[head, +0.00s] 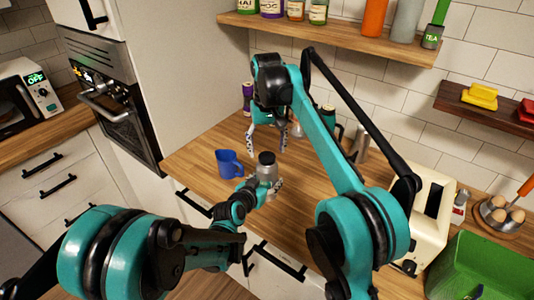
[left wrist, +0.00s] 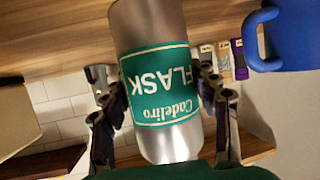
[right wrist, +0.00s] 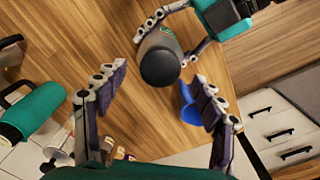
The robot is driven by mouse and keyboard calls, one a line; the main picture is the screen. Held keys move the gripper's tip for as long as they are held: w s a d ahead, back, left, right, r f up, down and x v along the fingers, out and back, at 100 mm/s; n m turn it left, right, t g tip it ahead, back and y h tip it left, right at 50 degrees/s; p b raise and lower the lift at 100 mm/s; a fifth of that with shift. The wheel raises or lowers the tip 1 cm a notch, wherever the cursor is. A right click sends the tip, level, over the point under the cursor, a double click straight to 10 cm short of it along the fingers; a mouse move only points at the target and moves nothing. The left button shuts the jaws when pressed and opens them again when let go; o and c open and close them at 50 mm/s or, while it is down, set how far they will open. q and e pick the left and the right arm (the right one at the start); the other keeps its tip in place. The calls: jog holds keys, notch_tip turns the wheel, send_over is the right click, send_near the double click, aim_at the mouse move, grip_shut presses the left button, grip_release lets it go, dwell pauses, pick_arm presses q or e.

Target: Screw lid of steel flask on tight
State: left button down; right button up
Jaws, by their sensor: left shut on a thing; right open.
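The steel flask (head: 267,174) stands upright on the wooden counter with its dark lid (head: 266,158) on top. In the left wrist view the flask (left wrist: 155,35) shows its green label upside down. My left gripper (head: 264,185) is shut around the flask's body from the near side. My right gripper (head: 267,143) is open and empty above and behind the lid, pointing down. In the right wrist view the round lid (right wrist: 160,66) shows between and beyond the open fingers, apart from them. How tight the lid sits cannot be seen.
A blue mug (head: 228,164) stands just left of the flask. A toaster (head: 432,212), a green crate (head: 484,268) and an egg holder (head: 502,216) are at the right. A teal container (right wrist: 32,110) stands nearby. A shelf (head: 330,38) hangs above. The counter's front edge is close.

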jog(key=shift+r, duration=2.35)
pick_arm(q)
jog(key=shift+c, duration=1.9)
grip_release()
jog(key=v, duration=1.2)
jog(key=shift+r, duration=0.1)
